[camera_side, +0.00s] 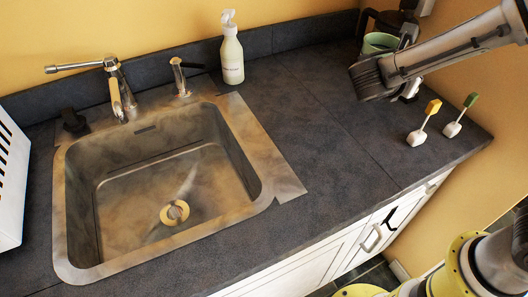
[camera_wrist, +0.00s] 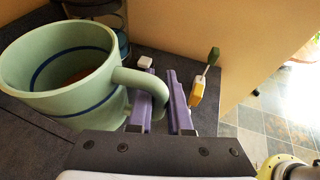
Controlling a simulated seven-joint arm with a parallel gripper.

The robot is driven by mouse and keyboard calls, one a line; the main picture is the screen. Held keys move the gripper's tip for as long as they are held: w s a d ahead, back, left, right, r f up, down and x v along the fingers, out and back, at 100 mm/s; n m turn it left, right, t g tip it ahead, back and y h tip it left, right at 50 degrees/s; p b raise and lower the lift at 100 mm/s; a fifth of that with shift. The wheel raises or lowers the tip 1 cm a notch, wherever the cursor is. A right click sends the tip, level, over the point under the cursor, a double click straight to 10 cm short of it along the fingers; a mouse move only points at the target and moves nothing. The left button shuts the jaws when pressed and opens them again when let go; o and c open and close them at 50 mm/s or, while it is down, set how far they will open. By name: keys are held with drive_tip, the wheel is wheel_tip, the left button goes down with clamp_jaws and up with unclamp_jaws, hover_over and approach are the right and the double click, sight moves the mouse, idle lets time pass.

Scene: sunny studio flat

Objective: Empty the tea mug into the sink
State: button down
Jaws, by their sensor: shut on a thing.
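The tea mug (camera_wrist: 60,70) is pale green with a dark blue stripe, and some brown tea shows inside it. It looks upright. In the side view the mug (camera_side: 380,42) is at the back right of the counter, partly hidden by my arm. My gripper (camera_wrist: 167,98) is shut on the mug's handle, with a purple finger on each side of it. I cannot tell whether the mug's base touches the counter. The steel sink (camera_side: 272,178) is at the left in the side view, with a brass-coloured drain in its basin, well away from the mug.
A dark glass jug (camera_side: 395,20) stands close behind the mug. A white soap bottle (camera_side: 231,52) and a faucet (camera_side: 118,90) stand behind the sink. The counter between mug and sink is clear.

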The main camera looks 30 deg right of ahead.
drive_tip(key=w+a+f+n+t+y, duration=0.1)
drive_tip(key=a+f+n+t, duration=0.1)
drive_tip(key=a, duration=0.7)
drive_tip(key=w+a+f+n+t+y, duration=0.1)
drive_tip(key=w+a+f+n+t, duration=0.1)
drive_tip(key=a, duration=0.7)
drive_tip(key=w+a+f+n+t+y, duration=0.1)
drive_tip(key=a+n+t, duration=0.3)
drive_tip(key=a, duration=0.5)
drive_tip(key=shift+w+f+y, duration=0.35)
drive_tip(key=shift+f+y, duration=0.05)
drive_tip(key=shift+f, duration=0.45)
wheel_tip(320, 180, up, 10)
drive_tip(key=a+n+t+h, duration=0.2)
drive_tip(key=n+t+h, duration=0.2)
drive_tip(key=n, duration=0.3)
drive_tip(key=shift+a+r+n+h, duration=0.15)
drive_tip(key=shift+a+n+h, duration=0.1)
drive_tip(key=shift+n+h, duration=0.05)
drive_tip(key=shift+s+a+r+t+h, duration=0.1)
drive_tip(key=shift+a+r+t+h, duration=0.4)
drive_tip(key=shift+r+h, duration=0.35)
idle(0.8)
